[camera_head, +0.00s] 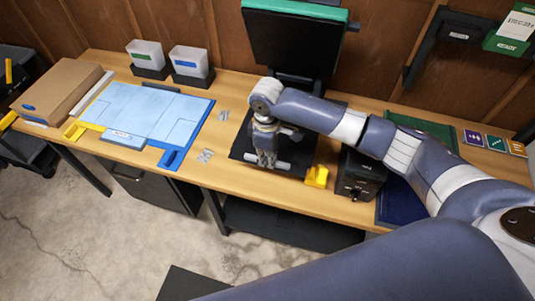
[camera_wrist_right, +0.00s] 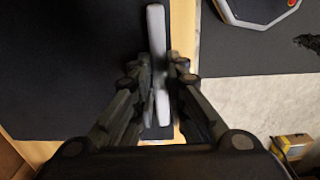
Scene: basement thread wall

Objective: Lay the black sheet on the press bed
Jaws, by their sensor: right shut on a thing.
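The black sheet (camera_head: 242,149) lies flat and dark around my right gripper, below the raised black upper plate of the press (camera_head: 295,45). A light grey bar (camera_head: 281,165) runs along its front edge. My right gripper (camera_head: 267,161) is shut on this bar, pointing down. In the right wrist view, the bar (camera_wrist_right: 157,35) passes between the fingers (camera_wrist_right: 163,85), with the black surface (camera_wrist_right: 65,65) to its left. The press bed cannot be told apart from the sheet, black on black; whether they touch is unclear. My left gripper is not in view.
A yellow block (camera_head: 317,176) and a black control box (camera_head: 361,177) stand right of the gripper. A blue board (camera_head: 150,112), a cardboard box (camera_head: 60,88) and two bins (camera_head: 190,60) fill the left. A dark green sheet (camera_head: 428,130) lies at right.

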